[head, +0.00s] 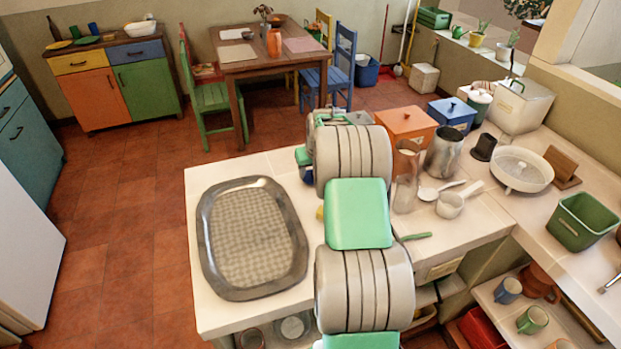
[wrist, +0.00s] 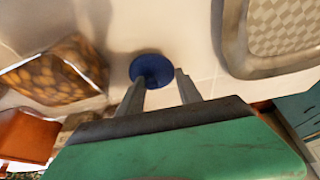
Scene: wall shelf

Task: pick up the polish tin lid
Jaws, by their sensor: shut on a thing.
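The polish tin lid, a round dark blue disc (wrist: 151,68), shows in the wrist view at the fingertips. My gripper (wrist: 161,77) is shut on it, with one grey finger on each side and part of the lid beyond the tips. The pale counter (wrist: 205,52) is behind the lid; I cannot tell whether the lid touches it.
A grey oval tray (head: 211,268) lies on the counter (head: 195,205) left of my arm. A glass carafe (head: 406,180), a metal canister (head: 444,153) and an orange box (head: 406,124) stand to the right. A brown patterned package (wrist: 62,78) lies left of my gripper in the wrist view.

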